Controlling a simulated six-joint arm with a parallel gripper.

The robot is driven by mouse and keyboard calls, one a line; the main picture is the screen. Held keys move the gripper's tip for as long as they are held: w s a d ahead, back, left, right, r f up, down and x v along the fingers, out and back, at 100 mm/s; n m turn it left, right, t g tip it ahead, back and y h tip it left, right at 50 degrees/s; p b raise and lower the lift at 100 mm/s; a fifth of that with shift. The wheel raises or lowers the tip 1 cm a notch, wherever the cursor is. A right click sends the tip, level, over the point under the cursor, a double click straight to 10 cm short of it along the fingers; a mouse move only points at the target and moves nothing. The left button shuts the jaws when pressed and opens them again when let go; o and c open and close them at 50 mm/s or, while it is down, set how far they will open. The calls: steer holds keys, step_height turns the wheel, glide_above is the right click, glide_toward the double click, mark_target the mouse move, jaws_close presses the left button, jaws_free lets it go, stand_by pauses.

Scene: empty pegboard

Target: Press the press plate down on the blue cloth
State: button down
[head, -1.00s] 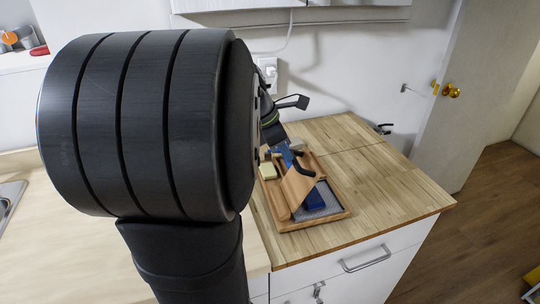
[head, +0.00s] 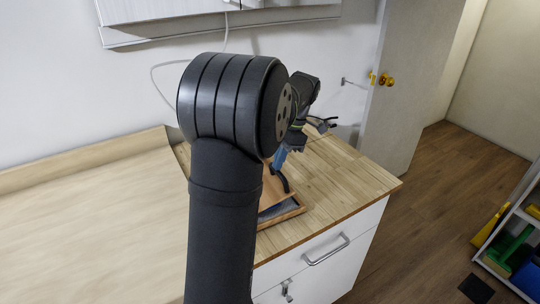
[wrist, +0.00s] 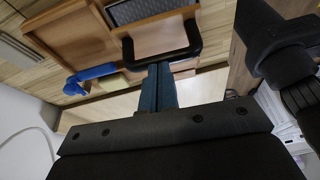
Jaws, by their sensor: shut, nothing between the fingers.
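The press plate (head: 270,188) is a wooden board with a black handle, partly hidden behind my arm in the head view. It stands over a wooden tray (head: 291,211) with a grey mesh bed. In the wrist view the plate (wrist: 160,42) and its black U-shaped handle (wrist: 190,50) lie just beyond my fingertips. My gripper (head: 279,160) has blue fingers, shut and empty. In the wrist view the gripper (wrist: 158,72) is close to the handle bar; I cannot tell if it touches. The blue cloth cannot be made out in the current views.
A blue curved object (wrist: 90,75) lies beside the tray in the wrist view; I cannot tell what it is. The wooden counter (head: 345,190) is clear to the right of the tray. A wall stands behind, and a shelf with coloured items (head: 515,245) at far right.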

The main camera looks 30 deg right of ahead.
steer(key=shift+d+f, duration=0.8)
steer(key=shift+f, duration=0.25)
steer(key=shift+r, duration=0.1)
